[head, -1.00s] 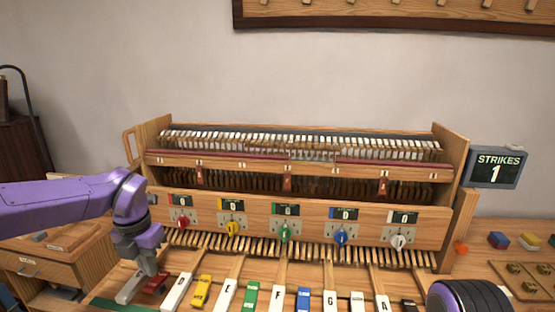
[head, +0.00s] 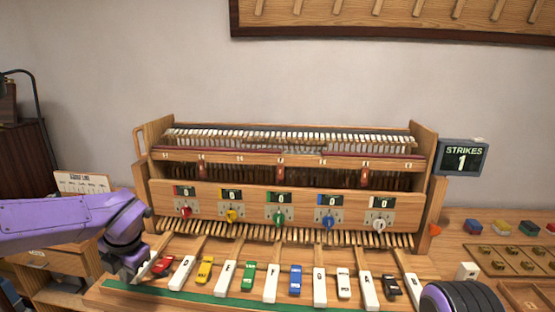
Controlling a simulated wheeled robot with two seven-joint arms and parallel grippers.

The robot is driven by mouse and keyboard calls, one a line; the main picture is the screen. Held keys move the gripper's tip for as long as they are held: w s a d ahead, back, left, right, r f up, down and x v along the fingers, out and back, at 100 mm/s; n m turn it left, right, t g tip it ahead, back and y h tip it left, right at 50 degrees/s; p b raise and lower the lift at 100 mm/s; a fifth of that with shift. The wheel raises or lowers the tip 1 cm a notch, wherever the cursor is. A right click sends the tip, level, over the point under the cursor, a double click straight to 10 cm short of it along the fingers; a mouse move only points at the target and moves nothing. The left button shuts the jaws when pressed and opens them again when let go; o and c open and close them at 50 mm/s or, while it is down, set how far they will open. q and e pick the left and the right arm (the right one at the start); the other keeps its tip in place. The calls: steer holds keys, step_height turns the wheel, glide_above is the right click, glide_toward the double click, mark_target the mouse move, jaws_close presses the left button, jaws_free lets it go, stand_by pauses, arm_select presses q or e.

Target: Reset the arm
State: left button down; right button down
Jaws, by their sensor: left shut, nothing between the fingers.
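My left gripper (head: 136,277) is shut and empty at the left end of the row of keys, by the leftmost white key. It overlaps that key in the picture, and I cannot tell whether they touch. The red key (head: 163,265) lies just right of it. Further right are the D key (head: 182,272), yellow key (head: 204,269), E key (head: 225,276), green key (head: 248,277), F key (head: 271,282), blue key (head: 295,280), G key (head: 319,286) and A key (head: 369,291). My right gripper is out of view; only part of my right arm shows at the bottom right.
The wooden piano case (head: 270,208) stands behind the keys, with coloured knobs and small displays. The STRIKES sign (head: 463,157) reads 1. Coloured blocks (head: 502,228) and a wooden tray (head: 515,262) lie on the right. A white card (head: 82,183) stands at left.

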arm_select(q)
steer(key=s+f+m+t+y, duration=0.2)
steer(key=s+f+m+t, duration=0.15)
steer(key=f+m, duration=0.55)
steer(key=s+f+m+t+y, duration=0.2)
steer(key=s+f+m, duration=0.2)
steer(key=f+m, duration=0.45)
steer(key=s+d+f+m+g+h, duration=0.1)
steer(key=s+f+m, duration=0.2)
steer(key=s+f, duration=0.2)
steer(key=s+d+f+m+g+h, duration=0.1)
steer(key=s+f, duration=0.5)
steer(key=s, duration=0.6)
steer(key=s+d+f+m+g+h, duration=0.1)
steer(key=s+f+m, duration=0.3)
steer(key=s, duration=0.4)
steer(key=shift+s+d+f+m+g+h, duration=0.35)
steer(key=shift+d+f+g+h, duration=0.1)
steer(key=shift+f+g, duration=0.3)
